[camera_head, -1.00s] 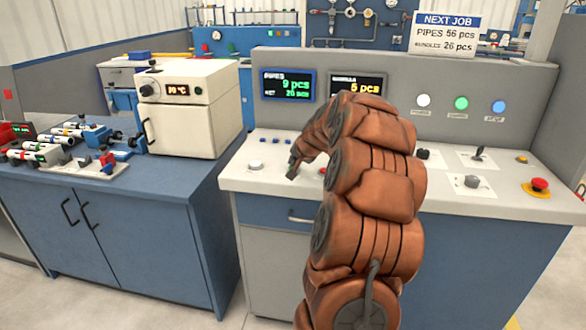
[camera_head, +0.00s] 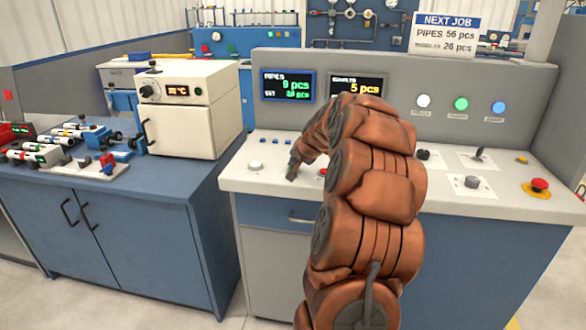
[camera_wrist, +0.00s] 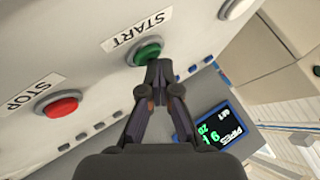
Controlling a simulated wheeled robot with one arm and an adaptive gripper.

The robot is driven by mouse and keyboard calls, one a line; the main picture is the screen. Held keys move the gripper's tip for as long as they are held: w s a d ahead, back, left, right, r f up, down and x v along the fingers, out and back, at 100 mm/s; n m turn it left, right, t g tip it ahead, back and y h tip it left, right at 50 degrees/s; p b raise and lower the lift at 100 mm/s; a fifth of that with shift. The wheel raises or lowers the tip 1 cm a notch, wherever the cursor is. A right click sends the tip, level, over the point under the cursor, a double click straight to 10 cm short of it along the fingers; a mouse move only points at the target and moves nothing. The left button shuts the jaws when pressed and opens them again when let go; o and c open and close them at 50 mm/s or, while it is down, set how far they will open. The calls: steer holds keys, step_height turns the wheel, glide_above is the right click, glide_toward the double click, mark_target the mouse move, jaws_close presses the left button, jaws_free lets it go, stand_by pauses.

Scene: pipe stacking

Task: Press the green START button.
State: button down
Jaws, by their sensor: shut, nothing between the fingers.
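The green START button (camera_wrist: 148,54) sits on the pale panel in the wrist view, beside its START label (camera_wrist: 137,31). My gripper (camera_wrist: 160,66) is shut and empty. Its fingertips overlap the button's lower edge in the picture; I cannot tell whether they touch it. In the head view my gripper (camera_head: 292,173) points down at the left part of the console top (camera_head: 240,178), and the green button is hidden there. The red STOP button (camera_wrist: 60,104) lies to the left in the wrist view.
A display (camera_head: 287,86) reads PIPES 9 pcs, and another (camera_head: 357,88) reads 5 pcs. A white oven (camera_head: 190,108) stands left of the console. A red emergency button (camera_head: 539,185), a joystick (camera_head: 479,154) and a knob (camera_head: 472,182) are on the console's right.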

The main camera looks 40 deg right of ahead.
steer(key=shift+r+p, duration=0.3)
steer(key=shift+r, duration=0.35)
steer(key=shift+r, duration=0.1)
steer(key=shift+r+p, duration=1.2)
steer(key=shift+r, duration=1.3)
